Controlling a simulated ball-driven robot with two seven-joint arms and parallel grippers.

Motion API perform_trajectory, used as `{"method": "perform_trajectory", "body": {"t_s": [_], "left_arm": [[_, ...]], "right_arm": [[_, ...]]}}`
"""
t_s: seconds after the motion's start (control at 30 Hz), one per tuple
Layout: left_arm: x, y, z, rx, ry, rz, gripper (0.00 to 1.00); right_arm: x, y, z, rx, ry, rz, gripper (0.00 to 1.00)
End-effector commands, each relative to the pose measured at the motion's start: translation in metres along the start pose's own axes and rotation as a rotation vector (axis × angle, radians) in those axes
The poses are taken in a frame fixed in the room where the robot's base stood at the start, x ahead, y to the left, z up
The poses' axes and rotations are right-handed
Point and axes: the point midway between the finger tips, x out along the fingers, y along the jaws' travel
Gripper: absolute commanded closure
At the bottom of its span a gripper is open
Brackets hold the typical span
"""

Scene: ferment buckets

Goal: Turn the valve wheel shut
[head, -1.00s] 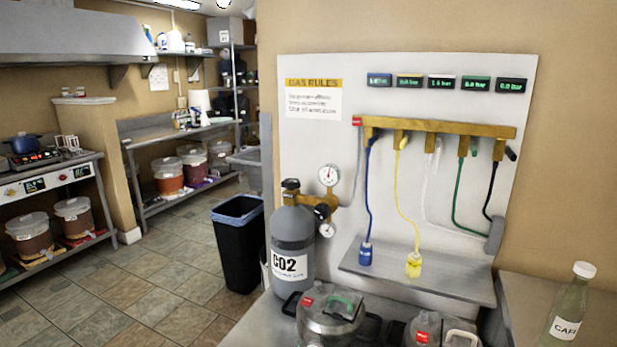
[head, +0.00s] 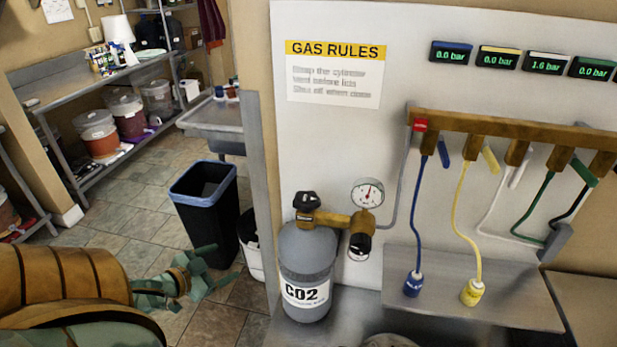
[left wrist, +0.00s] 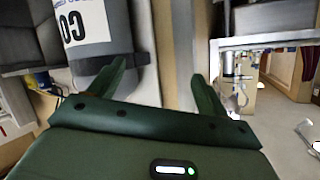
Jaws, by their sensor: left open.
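The black valve wheel (head: 307,199) sits on top of the grey CO2 cylinder (head: 306,260), at the left end of a brass regulator (head: 335,219). A round white gauge (head: 367,194) stands up from the regulator. My left gripper (head: 222,268) is open and empty, left of the cylinder and lower than the wheel, apart from both. In the left wrist view the fingers (left wrist: 160,80) are spread, with the cylinder (left wrist: 92,35) beyond the left finger; the wheel cannot be made out there. My right gripper is not in view.
A black bin (head: 208,215) with a blue liner stands on the floor behind my left gripper. The gas panel holds a brass manifold (head: 480,125) with hoses, above a grey shelf (head: 520,300). A rules sign (head: 334,75) hangs above the cylinder.

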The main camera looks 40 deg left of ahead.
Motion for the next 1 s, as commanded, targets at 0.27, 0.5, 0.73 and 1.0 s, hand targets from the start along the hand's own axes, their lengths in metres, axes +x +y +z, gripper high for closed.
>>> {"method": "perform_trajectory", "body": {"t_s": [0.27,0.5,0.73,1.0], "left_arm": [[-0.014,0.021,-0.184,-0.220,0.414,0.264,0.23],[0.007,0.032,-0.206,-0.277,0.441,0.302,0.23],[0.059,0.044,-0.231,-0.274,0.440,0.301,0.23],[0.108,0.057,-0.256,-0.276,0.437,0.298,0.23]], "right_arm": [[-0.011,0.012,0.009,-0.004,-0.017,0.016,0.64],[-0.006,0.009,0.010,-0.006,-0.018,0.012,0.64],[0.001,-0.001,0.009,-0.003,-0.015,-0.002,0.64],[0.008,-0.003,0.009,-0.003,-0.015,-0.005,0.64]]}}
